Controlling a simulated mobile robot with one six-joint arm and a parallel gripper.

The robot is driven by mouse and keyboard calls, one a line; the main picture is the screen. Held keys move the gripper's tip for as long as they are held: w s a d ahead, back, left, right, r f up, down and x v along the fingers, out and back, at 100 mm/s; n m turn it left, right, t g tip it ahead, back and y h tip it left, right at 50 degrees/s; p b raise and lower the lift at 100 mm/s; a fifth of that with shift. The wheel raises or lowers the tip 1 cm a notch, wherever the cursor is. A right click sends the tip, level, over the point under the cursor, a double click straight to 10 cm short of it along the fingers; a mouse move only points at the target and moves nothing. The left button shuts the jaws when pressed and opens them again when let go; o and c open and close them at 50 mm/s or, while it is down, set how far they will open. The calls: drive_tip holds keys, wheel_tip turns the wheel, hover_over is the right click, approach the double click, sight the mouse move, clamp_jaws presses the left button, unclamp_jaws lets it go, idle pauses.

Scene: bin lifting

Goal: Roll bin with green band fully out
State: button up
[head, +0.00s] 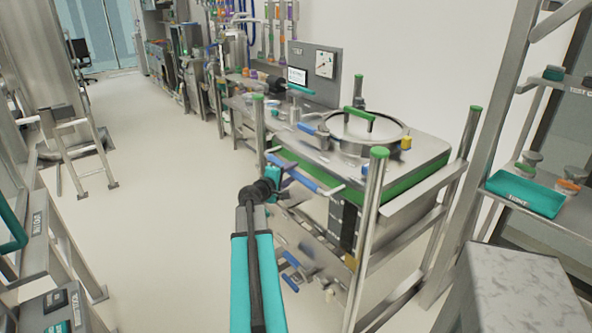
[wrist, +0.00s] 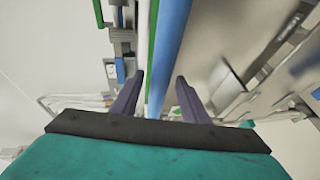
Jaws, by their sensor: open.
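The bin with the green band (head: 413,187) stands inside a metal frame at the right of the head view. It has a round lid with a green handle (head: 371,120) on top. A blue handle bar (head: 305,179) runs along its near side. My gripper (head: 277,178) is at the left part of this bar. In the wrist view my open gripper (wrist: 160,78) has one dark finger on each side of the blue bar (wrist: 172,40). I cannot tell whether either finger touches it. The green strip shows beside the bar.
Metal posts with green caps (head: 378,155) stand at the frame's corners. A shelf with a teal tray (head: 523,193) is at the far right. A metal step stand (head: 75,140) is at the left. The pale floor (head: 150,200) left of the frame is clear.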

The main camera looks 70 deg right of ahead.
drive_tip(key=shift+p+x, duration=0.5)
drive_tip(key=shift+x, duration=1.95)
clamp_jaws()
drive_tip(key=shift+s+a, duration=0.1)
drive_tip(key=shift+a, duration=0.1)
